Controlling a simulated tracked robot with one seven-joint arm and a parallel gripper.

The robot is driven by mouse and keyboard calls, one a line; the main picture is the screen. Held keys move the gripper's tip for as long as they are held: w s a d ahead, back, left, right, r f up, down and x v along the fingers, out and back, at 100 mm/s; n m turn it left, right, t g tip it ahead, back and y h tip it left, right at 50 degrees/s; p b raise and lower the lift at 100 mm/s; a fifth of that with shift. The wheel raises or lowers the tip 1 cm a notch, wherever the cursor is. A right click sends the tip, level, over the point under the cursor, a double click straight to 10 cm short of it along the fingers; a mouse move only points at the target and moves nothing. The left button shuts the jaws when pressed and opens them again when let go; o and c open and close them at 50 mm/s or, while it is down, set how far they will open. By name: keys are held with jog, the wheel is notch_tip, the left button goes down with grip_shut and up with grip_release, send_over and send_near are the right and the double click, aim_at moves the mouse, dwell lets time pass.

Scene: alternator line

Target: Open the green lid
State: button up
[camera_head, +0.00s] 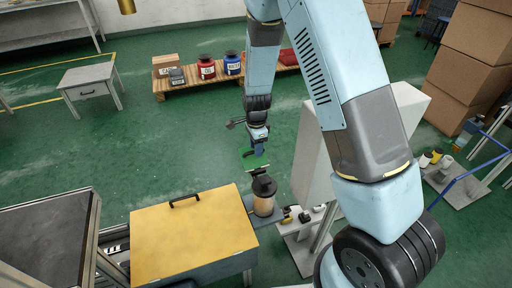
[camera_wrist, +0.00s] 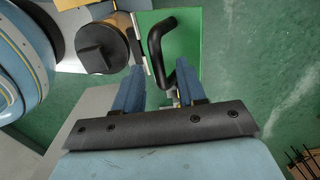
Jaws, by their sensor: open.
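The green lid (camera_head: 254,161) shows as a small green patch below my gripper (camera_head: 257,147) in the head view, mostly hidden by the arm. In the wrist view the green lid (camera_wrist: 203,38) is a flat green panel with a black curved handle (camera_wrist: 158,40). My gripper (camera_wrist: 160,68) is open and empty, with its blue fingers apart. The lower part of the handle shows between the fingers. I cannot tell whether they touch it.
A tan canister with a black top (camera_head: 264,203) stands close by, left of the handle in the wrist view (camera_wrist: 98,47). A yellow-lidded box (camera_head: 190,235) is at the front. A pallet (camera_head: 215,82) with pots and stacked cartons (camera_head: 478,55) stand behind.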

jog(key=shift+f, duration=0.2)
grip_shut()
dwell(0.3)
dwell(0.3)
